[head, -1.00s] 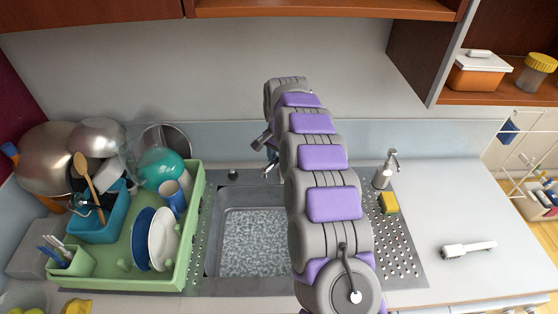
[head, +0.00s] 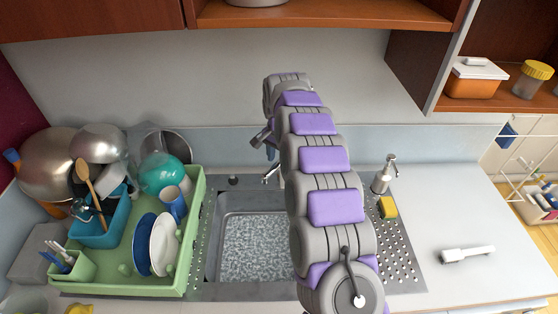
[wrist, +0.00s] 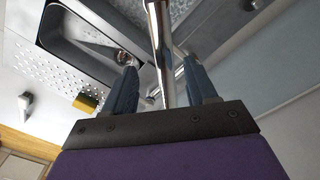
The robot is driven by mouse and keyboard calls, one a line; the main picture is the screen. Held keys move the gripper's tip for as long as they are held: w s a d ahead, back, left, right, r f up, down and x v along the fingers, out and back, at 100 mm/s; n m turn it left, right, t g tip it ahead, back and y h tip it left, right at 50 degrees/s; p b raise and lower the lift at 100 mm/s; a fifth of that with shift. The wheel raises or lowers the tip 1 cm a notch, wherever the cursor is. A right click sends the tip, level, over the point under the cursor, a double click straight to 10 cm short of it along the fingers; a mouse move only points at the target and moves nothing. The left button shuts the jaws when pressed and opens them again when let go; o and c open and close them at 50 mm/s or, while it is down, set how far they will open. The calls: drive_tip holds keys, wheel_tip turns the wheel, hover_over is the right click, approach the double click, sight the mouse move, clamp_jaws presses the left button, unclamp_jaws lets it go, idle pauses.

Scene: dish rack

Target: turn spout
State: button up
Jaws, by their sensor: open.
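The chrome faucet spout (head: 270,172) shows only in part at the back of the sink, just left of my arm. In the wrist view the spout (wrist: 161,45) is a shiny tube running down the picture between the two fingers. My gripper (wrist: 160,64) is open, with one dark blue finger on each side of the spout. I cannot tell whether either finger touches it. In the head view my gripper (head: 262,136) is small, above the spout, and my arm hides the rest of the faucet.
The sink basin (head: 218,245) lies below. A green dish rack (head: 190,230) with plates and cups stands left. A soap dispenser (head: 384,174) and yellow sponge (head: 388,207) are right of my arm. Cabinets (head: 320,14) hang above. The right counter is mostly clear.

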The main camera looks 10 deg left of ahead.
drive_tip(key=shift+r+p, duration=0.6)
drive_tip(key=shift+r, duration=1.2)
drive_tip(key=shift+s, duration=0.1)
drive_tip(key=s+d+r+n+g+b, duration=0.1)
drive_tip(key=s+d+r+n+b, duration=0.15)
drive_tip(key=s+d, duration=0.65)
drive_tip(key=s+d+r+n+b, duration=0.1)
drive_tip(key=s+d+r+b, duration=0.2)
drive_tip(key=s+d, duration=0.55)
drive_tip(key=s+d+f+b, duration=0.1)
drive_tip(key=s+d+f, duration=0.1)
drive_tip(key=s, duration=0.8)
drive_tip(key=s+d+f+n+b, duration=0.1)
drive_tip(key=s+d+f+b, duration=0.1)
drive_tip(key=s, duration=0.7)
drive_tip(key=s+d+f+n+b, duration=0.1)
drive_tip(key=s+d+f, duration=0.3)
drive_tip(key=s, duration=0.6)
drive_tip(key=shift+s+d+g+b, duration=0.15)
drive_tip(key=shift+s+g+b, duration=0.15)
drive_tip(key=shift+g+b, duration=0.15)
